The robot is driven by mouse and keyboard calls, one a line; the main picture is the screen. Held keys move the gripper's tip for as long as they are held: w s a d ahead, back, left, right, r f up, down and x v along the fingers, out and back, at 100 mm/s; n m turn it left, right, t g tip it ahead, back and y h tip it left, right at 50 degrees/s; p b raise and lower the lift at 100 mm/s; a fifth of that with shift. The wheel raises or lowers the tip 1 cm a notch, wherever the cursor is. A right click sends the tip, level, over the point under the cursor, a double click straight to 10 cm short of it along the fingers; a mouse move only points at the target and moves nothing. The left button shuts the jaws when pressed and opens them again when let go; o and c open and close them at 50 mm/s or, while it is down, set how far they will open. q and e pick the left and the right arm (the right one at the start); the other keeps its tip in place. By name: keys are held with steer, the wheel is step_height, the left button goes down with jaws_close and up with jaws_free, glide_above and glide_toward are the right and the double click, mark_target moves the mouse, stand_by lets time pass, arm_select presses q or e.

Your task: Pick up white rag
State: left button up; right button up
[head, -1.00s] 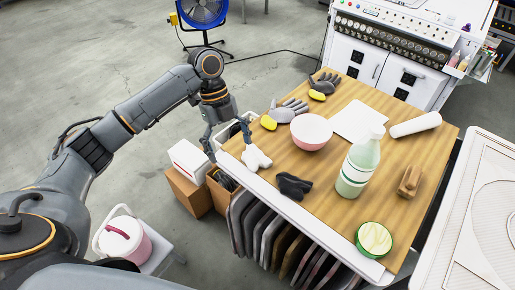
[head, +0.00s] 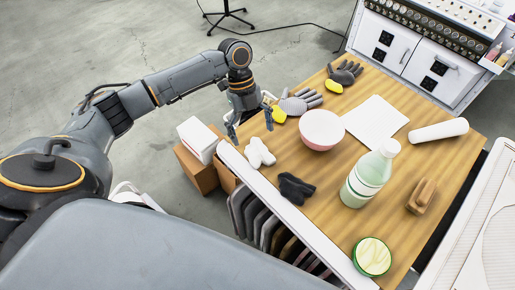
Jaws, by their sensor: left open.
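A crumpled white rag (head: 260,153) lies on the wooden table (head: 330,225) near its left edge. My left gripper (head: 250,128) points down just behind the rag in the head view, at the table's left edge. Its fingers are apart and nothing shows between them. Whether the fingertips touch the table or the rag cannot be told. My right gripper is not in view.
Near the rag are a dark crumpled cloth (head: 295,188), a pink-and-white bowl (head: 321,130) and grey gloves (head: 300,102). A bottle (head: 368,176), white sheet (head: 375,121), white roll (head: 438,131), brown brush (head: 421,196) and green-rimmed round container (head: 371,257) stand farther right.

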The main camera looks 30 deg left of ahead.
mark_target(257, 148)
arm_select(q)
steer(key=shift+f, duration=0.3)
steer(key=x, duration=0.1)
steer(key=p+x, duration=0.1)
steer(key=x, duration=0.1)
steer(key=p+x, duration=0.1)
steer(key=shift+w+f, duration=0.2)
steer(key=shift+w, duration=0.05)
steer(key=shift+f, duration=0.3)
steer(key=shift+d, duration=0.1)
steer(key=shift+c, duration=0.6)
steer(key=c, duration=1)
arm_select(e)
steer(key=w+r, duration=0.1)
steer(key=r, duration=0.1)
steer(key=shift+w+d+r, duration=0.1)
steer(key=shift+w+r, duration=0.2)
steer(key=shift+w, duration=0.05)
